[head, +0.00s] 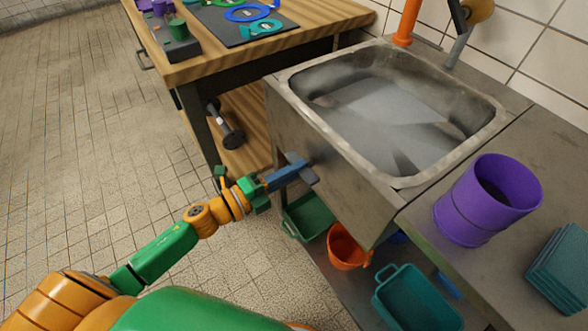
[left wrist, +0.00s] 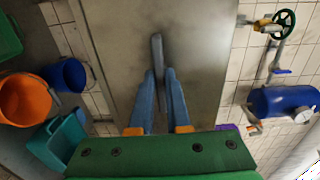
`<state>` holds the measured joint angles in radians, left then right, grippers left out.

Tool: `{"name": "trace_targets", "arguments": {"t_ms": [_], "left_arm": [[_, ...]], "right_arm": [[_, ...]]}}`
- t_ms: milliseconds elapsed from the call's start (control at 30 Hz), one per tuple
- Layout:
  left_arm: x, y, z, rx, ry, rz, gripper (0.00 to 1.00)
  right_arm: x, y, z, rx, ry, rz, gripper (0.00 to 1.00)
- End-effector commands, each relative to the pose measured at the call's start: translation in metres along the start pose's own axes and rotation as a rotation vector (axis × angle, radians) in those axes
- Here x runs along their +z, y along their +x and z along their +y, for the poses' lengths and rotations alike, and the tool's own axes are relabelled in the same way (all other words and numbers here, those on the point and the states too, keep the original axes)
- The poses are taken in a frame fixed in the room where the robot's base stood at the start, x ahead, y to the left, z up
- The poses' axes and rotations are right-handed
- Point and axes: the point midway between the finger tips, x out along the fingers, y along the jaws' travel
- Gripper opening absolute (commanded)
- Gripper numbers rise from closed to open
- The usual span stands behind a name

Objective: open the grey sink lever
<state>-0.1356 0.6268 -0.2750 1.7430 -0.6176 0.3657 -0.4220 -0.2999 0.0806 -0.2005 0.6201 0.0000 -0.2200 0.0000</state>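The grey sink lever (head: 309,175) is on the front face of the metal sink (head: 402,182), below its rim. In the left wrist view the lever (left wrist: 157,50) is a slim grey bar that runs lengthwise in the picture, against the sink's front panel. My left gripper (head: 292,170) reaches it from the left. Its two blue fingers (left wrist: 160,76) lie on either side of the bar with almost no gap, so it looks shut on the lever. The fingers hide part of the lever in the head view. My right gripper is not in view.
A wooden workbench (head: 305,45) stands left of the sink. A purple pot (head: 463,213) stands on the counter at right. Below are a green bin (head: 308,217), an orange bucket (head: 345,250) and a teal bin (head: 412,300). The tiled floor at left is clear.

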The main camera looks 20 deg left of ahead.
Motion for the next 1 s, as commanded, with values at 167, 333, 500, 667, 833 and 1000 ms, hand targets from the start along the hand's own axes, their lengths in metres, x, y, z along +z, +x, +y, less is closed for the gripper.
{"name": "trace_targets", "arguments": {"t_ms": [167,333,500,667,833,1000], "left_arm": [[0.000,0.000,0.000,0.000,-0.003,0.000,0.00],[0.000,0.000,-0.001,0.001,-0.036,-0.001,0.00],[0.000,0.000,-0.002,0.001,-0.127,-0.001,0.00],[0.000,0.000,-0.003,0.001,-0.259,-0.001,0.00],[0.000,0.000,-0.002,0.002,-0.420,-0.001,0.00],[0.000,0.000,-0.002,0.001,-0.574,0.000,0.00]], "right_arm": [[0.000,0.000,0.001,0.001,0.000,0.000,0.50],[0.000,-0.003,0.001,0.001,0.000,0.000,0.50],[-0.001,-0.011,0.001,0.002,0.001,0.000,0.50],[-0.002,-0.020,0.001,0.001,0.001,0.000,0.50],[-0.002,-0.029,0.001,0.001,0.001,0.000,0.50],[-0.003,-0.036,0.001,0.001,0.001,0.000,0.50]]}}
